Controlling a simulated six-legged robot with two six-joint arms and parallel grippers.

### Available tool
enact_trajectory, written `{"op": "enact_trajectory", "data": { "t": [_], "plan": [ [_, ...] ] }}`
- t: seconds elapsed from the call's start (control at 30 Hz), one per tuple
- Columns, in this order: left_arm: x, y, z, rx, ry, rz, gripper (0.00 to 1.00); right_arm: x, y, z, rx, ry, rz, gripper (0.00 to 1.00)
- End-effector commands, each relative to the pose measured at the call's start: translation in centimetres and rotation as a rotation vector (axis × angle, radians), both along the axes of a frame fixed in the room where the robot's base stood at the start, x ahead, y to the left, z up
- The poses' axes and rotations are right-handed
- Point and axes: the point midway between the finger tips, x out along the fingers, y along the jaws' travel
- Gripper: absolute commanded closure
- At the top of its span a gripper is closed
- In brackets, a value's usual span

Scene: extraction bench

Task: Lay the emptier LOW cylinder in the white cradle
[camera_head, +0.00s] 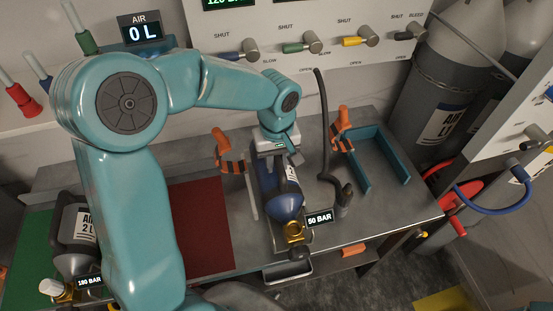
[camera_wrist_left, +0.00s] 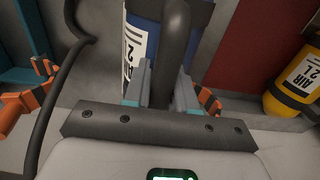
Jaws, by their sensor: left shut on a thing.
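My left gripper (camera_head: 281,155) is shut on a blue cylinder (camera_head: 286,203) with a white label, a brass valve and a "50 BAR" readout. The blue cylinder (camera_wrist_left: 148,40) also shows between the fingers in the left wrist view, with a dark hose-like part in front of it. It lies along the bench between two orange clamps. A pale strip (camera_head: 252,197) runs along its left side; I cannot tell whether this is the white cradle, or whether the cylinder is resting or held up. My right gripper is not in view.
A second cylinder (camera_head: 77,238), reading "180 BAR", lies on the green mat (camera_head: 33,232) at left. Orange clamps (camera_head: 229,157) (camera_head: 342,130), a black hose (camera_head: 323,130) and a teal frame (camera_head: 379,160) crowd the right side.

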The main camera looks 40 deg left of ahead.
Motion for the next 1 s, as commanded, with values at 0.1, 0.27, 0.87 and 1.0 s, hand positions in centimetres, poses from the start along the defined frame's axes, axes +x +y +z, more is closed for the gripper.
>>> {"op": "enact_trajectory", "data": {
  "t": [0.1, 0.27, 0.87, 1.0],
  "plan": [
    [0.1, 0.0, -1.1, 0.000, -0.006, 0.001, 1.00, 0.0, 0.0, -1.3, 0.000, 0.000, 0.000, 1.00],
    [0.1, 0.0, -2.4, 0.000, -0.006, 0.001, 1.00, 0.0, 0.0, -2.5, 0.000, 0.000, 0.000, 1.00],
    [0.1, 0.0, -5.6, 0.000, -0.006, 0.002, 1.00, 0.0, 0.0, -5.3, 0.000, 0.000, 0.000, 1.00],
    [0.1, 0.0, -5.5, 0.000, -0.006, 0.001, 1.00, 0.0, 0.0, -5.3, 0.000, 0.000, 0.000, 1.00]
  ]
}}
